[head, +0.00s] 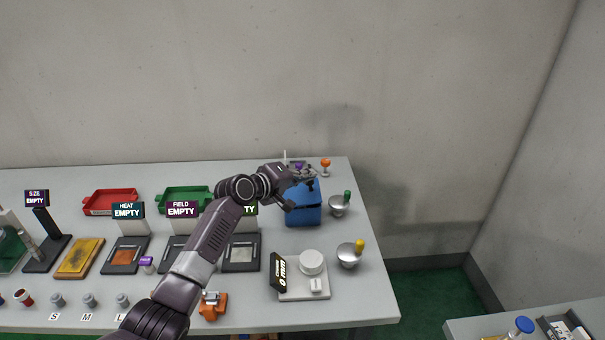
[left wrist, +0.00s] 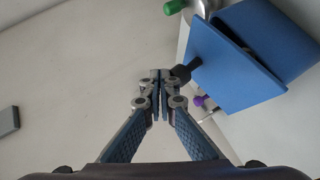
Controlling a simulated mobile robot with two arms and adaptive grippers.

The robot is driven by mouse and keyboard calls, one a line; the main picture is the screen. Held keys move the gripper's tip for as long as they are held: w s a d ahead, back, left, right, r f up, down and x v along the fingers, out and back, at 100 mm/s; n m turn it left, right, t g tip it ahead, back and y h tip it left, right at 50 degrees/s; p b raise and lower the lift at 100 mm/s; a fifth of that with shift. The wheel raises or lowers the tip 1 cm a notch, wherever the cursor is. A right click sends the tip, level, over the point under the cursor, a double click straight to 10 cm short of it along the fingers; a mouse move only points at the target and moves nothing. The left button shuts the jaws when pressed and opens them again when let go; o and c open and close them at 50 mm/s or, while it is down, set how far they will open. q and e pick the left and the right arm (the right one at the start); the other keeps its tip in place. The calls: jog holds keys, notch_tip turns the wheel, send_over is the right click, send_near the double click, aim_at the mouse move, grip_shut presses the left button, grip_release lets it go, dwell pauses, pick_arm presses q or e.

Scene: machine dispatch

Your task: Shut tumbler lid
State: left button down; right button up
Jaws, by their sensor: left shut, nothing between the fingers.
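The tumbler is a blue box (head: 303,215) near the right end of the table in the head view. In the left wrist view its lid (left wrist: 235,65) is a flat blue plate with a black knob (left wrist: 185,73), and the body (left wrist: 280,35) shows behind it. The lid sits at an angle to the body; how far it stands open I cannot tell. My left gripper (head: 300,175) is at the tumbler's upper part. In the left wrist view its fingers (left wrist: 160,76) are shut and empty, close beside the knob; contact is unclear. My right gripper is not in view.
Metal bowls with a green knob (head: 339,206) and a yellow knob (head: 350,256) stand right of the tumbler. A white scale (head: 305,285) is in front. An orange-topped item (head: 326,165) stands behind. Red and green trays (head: 110,201) lie left.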

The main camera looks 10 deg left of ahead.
pick_arm(q)
jog(key=shift+w+d+f, duration=0.1)
jog(key=shift+d+f, duration=0.2)
jog(key=shift+d, duration=0.15)
jog(key=shift+d+f, duration=0.1)
jog(key=shift+f, duration=0.05)
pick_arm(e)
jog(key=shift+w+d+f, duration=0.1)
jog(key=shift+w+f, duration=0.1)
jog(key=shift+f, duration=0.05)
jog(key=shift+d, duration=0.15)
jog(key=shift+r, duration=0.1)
